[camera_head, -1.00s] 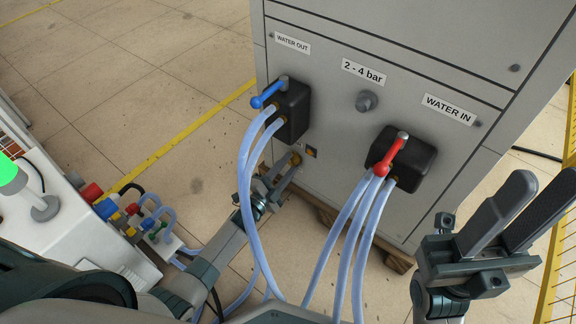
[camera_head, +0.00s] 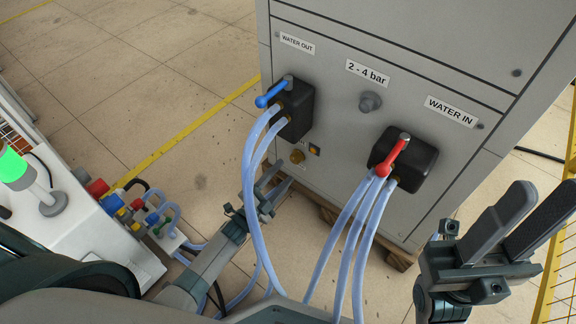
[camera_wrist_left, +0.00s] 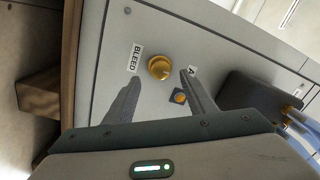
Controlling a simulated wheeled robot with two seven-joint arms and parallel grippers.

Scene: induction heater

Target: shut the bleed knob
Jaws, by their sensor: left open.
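The brass bleed knob (camera_head: 297,156) sits low on the grey cabinet panel, beside a small black-and-orange part. In the left wrist view the round golden knob (camera_wrist_left: 159,67) is in full view, next to the BLEED label (camera_wrist_left: 135,58). My left gripper (camera_head: 281,176) is open and empty, a little below and left of the knob in the head view, apart from it. In the left wrist view the knob appears between the fingertips (camera_wrist_left: 161,76), beyond them. My right gripper (camera_head: 538,204) is open and empty at the right edge of the head view.
Blue hoses (camera_head: 252,190) hang from the WATER OUT valve with a blue lever (camera_head: 271,94) and pass near my left gripper. More hoses run from the red-levered WATER IN valve (camera_head: 394,155). A white machine (camera_head: 75,240) stands at left. A yellow fence (camera_head: 560,270) is at right.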

